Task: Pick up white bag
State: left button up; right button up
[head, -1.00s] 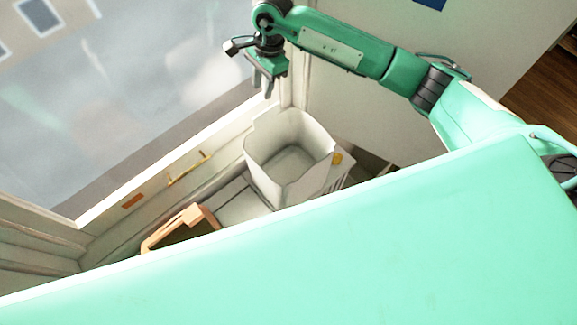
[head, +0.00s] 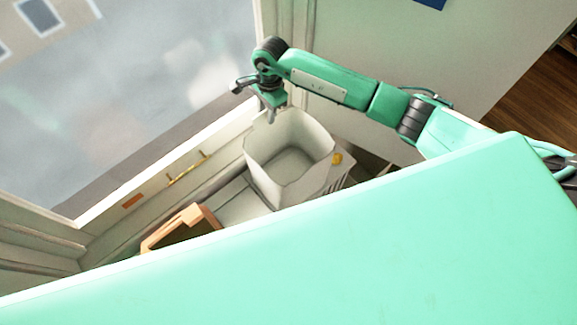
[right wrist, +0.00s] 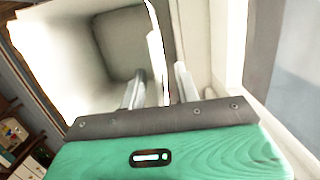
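The white bag (head: 270,182) stands upright and open-topped on the window ledge in the head view, its hollow inside facing up. It also fills the upper left of the right wrist view (right wrist: 65,55). My right gripper (head: 271,117) is at the bag's far left rim, pointing down. In the right wrist view my right gripper (right wrist: 160,80) has its two fingers apart, with the bag's rim wall running between them. I cannot tell whether either finger touches it. My left gripper is not in view.
An orange-brown framed object (head: 205,218) lies on the ledge left of the bag. A window with a pale frame and brass handle (head: 187,169) runs behind. A white wall (head: 400,60) stands at the right. My large green body part hides the foreground.

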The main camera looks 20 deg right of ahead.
notch_tip(320, 180, down, 2)
jog(key=shift+s+a+f+b, duration=0.1)
jog(key=shift+a+f+b, duration=0.1)
jog(key=shift+b, duration=0.1)
grip_shut()
